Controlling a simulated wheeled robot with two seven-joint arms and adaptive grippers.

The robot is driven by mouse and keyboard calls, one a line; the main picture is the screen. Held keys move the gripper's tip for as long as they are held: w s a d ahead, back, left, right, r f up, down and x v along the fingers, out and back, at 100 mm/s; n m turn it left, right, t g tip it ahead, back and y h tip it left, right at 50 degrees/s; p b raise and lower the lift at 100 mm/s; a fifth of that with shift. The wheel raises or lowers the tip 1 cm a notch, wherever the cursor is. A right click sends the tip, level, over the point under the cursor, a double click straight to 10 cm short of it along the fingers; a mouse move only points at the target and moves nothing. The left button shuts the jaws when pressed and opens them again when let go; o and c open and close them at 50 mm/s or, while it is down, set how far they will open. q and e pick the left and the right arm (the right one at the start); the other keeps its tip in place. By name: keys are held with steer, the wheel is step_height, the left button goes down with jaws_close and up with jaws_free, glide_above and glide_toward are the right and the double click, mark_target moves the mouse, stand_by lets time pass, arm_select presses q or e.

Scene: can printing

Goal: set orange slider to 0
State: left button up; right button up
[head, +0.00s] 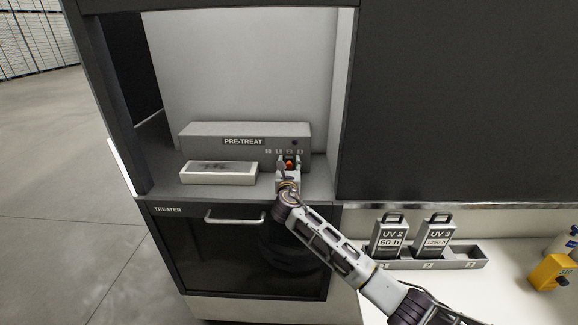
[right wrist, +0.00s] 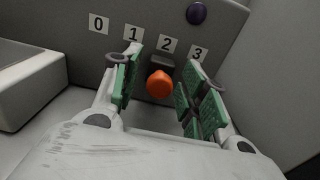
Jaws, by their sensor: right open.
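The orange slider knob (right wrist: 160,84) sits on the front of the grey PRE-TREAT box (head: 243,131), below the label 2 in the right wrist view. The labels 0, 1, 2 and 3 run left to right above it. The knob also shows in the head view (head: 290,164). My right gripper (right wrist: 158,88) is open, with one green-padded finger on each side of the knob. The knob lies between the fingers with a gap to each, and I cannot see contact. My left gripper is not in view.
A dark round button (right wrist: 196,13) is at the box's upper right. A side wall (head: 341,85) closes the bay on the right. UV cartridges (head: 389,238) stand on the counter at right.

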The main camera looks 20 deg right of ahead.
jaws_close()
steer(key=shift+w+a, duration=0.2)
steer(key=shift+a, duration=0.5)
steer(key=shift+w+a, duration=0.25)
steer(key=shift+a, duration=0.4)
steer(key=shift+w+a, duration=0.2)
steer(key=shift+a, duration=0.5)
jaws_free()
steer(key=shift+s, duration=0.2)
